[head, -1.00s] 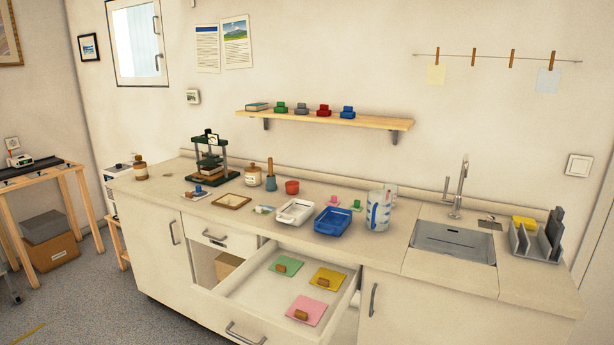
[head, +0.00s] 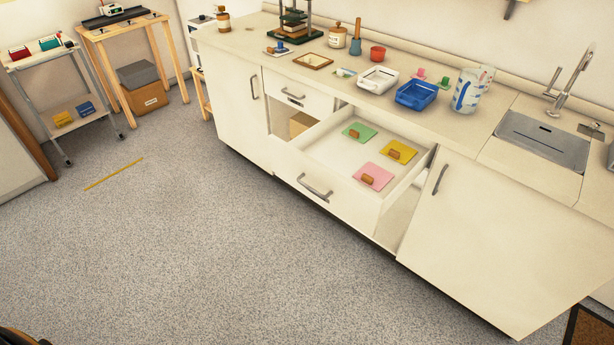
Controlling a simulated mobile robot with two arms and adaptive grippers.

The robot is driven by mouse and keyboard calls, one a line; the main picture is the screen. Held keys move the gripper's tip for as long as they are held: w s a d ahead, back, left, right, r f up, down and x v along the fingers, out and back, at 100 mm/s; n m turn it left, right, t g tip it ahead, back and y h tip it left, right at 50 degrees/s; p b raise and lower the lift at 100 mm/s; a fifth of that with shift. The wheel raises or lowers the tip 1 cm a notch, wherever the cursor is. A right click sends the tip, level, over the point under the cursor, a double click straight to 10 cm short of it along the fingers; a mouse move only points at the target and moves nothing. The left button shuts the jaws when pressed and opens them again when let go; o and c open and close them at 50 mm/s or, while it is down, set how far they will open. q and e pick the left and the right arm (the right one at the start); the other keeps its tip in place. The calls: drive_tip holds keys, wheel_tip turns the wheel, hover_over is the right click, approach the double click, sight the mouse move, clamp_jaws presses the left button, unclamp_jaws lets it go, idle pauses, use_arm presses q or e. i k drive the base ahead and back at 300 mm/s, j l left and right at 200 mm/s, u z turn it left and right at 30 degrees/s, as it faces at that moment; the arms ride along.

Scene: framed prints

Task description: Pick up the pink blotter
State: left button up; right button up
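The pink blotter (head: 380,180) is a flat pink square with a brown wooden block-like handle on it. It lies in the open drawer (head: 330,155), near the drawer's front. A green blotter (head: 353,137) and a yellow blotter (head: 406,153), each with a similar brown handle, lie in the same drawer. Neither of my grippers shows in the head view.
The drawer sticks out from the cabinet, its front with a handle (head: 315,189). A blue tray (head: 416,96), a white tray (head: 378,80) and a jug (head: 472,90) stand on the counter above. The grey floor (head: 210,240) before the cabinet is clear.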

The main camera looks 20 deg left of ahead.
sight(374, 173)
drive_tip(key=z, duration=0.5)
drive_tip(key=i+j+z, duration=0.15)
drive_tip(key=j+z, duration=0.3)
drive_tip(key=i+j+z, duration=0.1)
drive_tip(key=j+z, duration=0.8)
drive_tip(key=j, duration=0.1)
